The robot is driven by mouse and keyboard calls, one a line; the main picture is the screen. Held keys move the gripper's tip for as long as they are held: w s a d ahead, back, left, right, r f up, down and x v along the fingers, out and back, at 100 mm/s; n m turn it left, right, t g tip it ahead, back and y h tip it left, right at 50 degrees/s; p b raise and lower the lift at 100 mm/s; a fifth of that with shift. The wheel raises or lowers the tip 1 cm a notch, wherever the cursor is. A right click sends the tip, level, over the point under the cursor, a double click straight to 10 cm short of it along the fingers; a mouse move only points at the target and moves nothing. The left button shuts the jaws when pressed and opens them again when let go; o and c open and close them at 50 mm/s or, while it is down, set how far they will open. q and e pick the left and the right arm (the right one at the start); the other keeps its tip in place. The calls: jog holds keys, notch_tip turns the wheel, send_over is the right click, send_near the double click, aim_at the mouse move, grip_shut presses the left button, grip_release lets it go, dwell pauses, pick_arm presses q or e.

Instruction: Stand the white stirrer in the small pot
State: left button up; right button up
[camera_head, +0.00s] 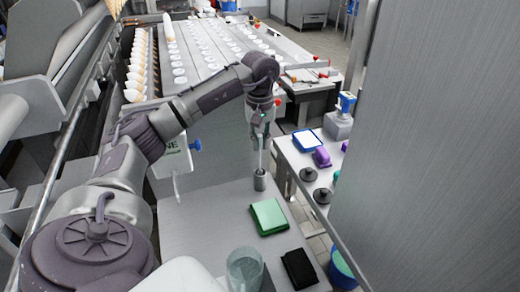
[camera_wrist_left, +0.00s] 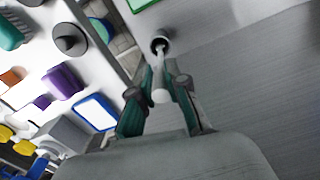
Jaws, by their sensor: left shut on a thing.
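The white stirrer (camera_wrist_left: 160,95) is held upright between the fingers of my left gripper (camera_head: 261,128). In the head view the stirrer's thin shaft runs down from the fingers to the small grey pot (camera_head: 260,181) on the metal table. In the left wrist view the fingers (camera_wrist_left: 160,99) are closed around the stirrer, with its pale end between them. Its shaft points at the dark mouth of the small pot (camera_wrist_left: 160,42) and overlaps it; how deep the tip is inside cannot be told. My right gripper is not in view.
A side table to the right holds a blue-edged tray (camera_head: 307,141), a purple item (camera_head: 322,157) and dark discs. A large grey panel (camera_head: 440,150) fills the right.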

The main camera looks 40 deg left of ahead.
pick_arm(q)
jog(key=shift+f, duration=1.85)
jog(key=o, duration=0.7)
jog(key=shift+o, duration=0.2)
notch_tip(320, 180, up, 12)
jog(key=shift+r, duration=0.25)
